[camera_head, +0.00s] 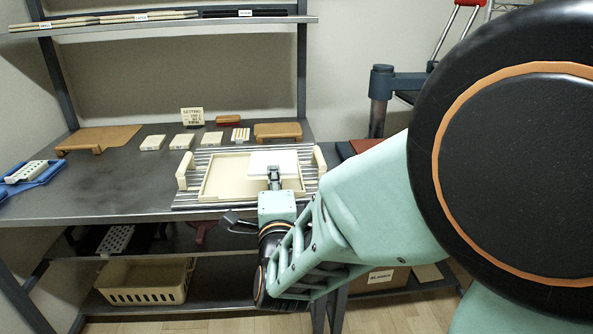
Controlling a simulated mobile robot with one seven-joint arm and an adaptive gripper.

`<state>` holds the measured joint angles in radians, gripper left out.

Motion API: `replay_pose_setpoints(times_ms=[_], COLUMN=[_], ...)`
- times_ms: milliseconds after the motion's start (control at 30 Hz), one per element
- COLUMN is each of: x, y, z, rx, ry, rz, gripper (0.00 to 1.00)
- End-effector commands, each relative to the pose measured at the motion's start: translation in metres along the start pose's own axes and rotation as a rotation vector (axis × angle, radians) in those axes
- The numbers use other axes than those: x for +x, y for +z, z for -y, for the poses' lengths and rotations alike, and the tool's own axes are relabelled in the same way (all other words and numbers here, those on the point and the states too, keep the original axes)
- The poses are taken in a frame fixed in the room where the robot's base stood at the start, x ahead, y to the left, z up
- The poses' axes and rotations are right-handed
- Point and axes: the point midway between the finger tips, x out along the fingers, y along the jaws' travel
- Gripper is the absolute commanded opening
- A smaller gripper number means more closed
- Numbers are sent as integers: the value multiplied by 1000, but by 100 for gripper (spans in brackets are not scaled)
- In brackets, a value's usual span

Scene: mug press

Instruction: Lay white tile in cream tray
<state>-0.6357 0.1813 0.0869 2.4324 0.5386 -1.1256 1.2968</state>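The cream tray (226,188) is shallow and rimmed, and sits on a ribbed metal rack on the bench. The flat white tile (272,158) is over the right part of the tray, and its far edge overlaps the tray's far rim in the picture. My gripper (274,174) is at the tile's near edge and appears shut on it. The tile looks held slightly above the tray, but the gap beneath it is hidden. The gripper and arm hide part of the tray's near right side.
Cream bars (185,170) (320,160) flank the tray. Several small blocks (183,141), a sign (192,116) and a tan stand (278,131) are behind it. A blue tray (32,178) is far left. Bare bench (110,190) lies left of the rack.

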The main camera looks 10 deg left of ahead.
Motion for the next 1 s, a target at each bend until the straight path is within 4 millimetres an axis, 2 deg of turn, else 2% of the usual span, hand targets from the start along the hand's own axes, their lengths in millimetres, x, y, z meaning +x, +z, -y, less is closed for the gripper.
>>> replay_pose_setpoints(times_ms=[33, 200, 333, 567, 633, 800, 1000], x=[4, 11, 14, 17, 18, 17, 17], y=[15, 35, 46, 53, 58, 56, 56], z=[-9, -40, -53, -63, -72, -98, -96], rx=[0, -2, -2, -1, -2, -2, 0], ry=[0, 3, 2, 1, 3, 3, 0], rz=[5, 1, -1, -3, -2, -4, -4], gripper=[0, 0, 0, 0, 0, 0, 0])
